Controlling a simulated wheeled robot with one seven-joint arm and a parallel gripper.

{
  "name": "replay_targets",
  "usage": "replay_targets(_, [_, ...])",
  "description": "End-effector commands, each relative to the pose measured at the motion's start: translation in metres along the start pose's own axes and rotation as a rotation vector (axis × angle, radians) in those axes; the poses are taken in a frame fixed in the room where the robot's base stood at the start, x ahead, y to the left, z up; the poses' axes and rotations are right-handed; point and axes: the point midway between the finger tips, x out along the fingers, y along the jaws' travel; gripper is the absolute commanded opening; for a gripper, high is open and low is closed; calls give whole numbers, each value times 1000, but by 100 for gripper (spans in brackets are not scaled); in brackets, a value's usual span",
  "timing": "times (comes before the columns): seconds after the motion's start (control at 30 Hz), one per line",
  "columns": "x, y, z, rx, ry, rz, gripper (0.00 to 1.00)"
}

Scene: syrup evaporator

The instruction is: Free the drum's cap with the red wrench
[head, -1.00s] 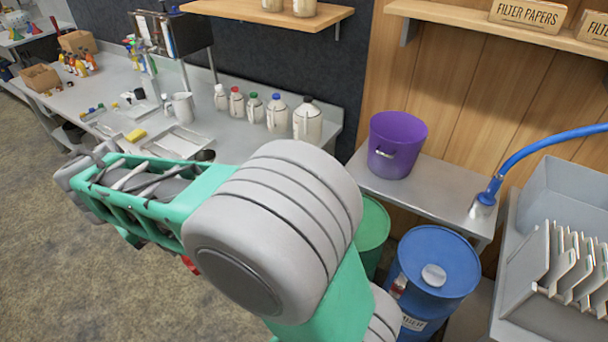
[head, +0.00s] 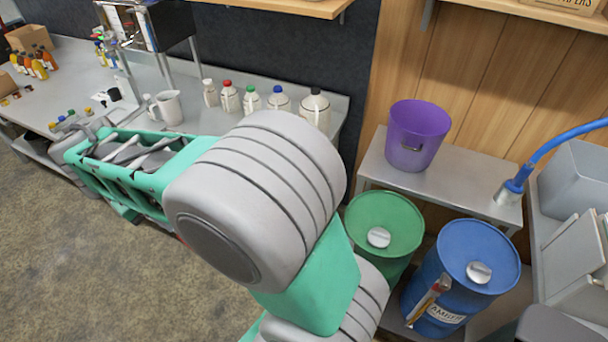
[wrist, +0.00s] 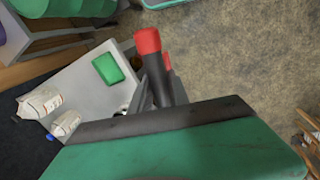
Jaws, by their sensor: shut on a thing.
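A green drum (head: 365,212) and a blue drum (head: 500,250) stand low at the right in the head view. Each has a pale round cap, the green drum's cap (head: 379,237) and the blue drum's cap (head: 479,272). My gripper (wrist: 155,58) shows in the wrist view, shut, over the floor and beside a bench edge. Red (wrist: 148,40) shows at its tip, which I take for the red wrench; its shape is mostly hidden. In the head view my arm hides the gripper. It is well left of both drums, touching neither.
A purple bucket (head: 415,135) stands on a metal table (head: 470,182) behind the drums. A blue hose (head: 560,150) ends at the right. A red-and-silver item (head: 430,298) sits against the blue drum's side. Bottles line the back bench. The floor at left is clear.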

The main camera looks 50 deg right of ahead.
Motion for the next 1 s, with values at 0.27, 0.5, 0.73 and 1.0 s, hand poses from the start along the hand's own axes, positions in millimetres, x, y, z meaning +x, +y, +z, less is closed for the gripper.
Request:
replay_targets(0.27, [30, 138, 27, -37, 7, -46, 0])
replay_targets(0.5, [65, 268, 118, -98, 14, -101, 0])
replay_targets(0.73, [89, 347, 248, -156, 18, -150, 0])
replay_targets(1.0, [100, 369, 345, -205, 19, -183, 0])
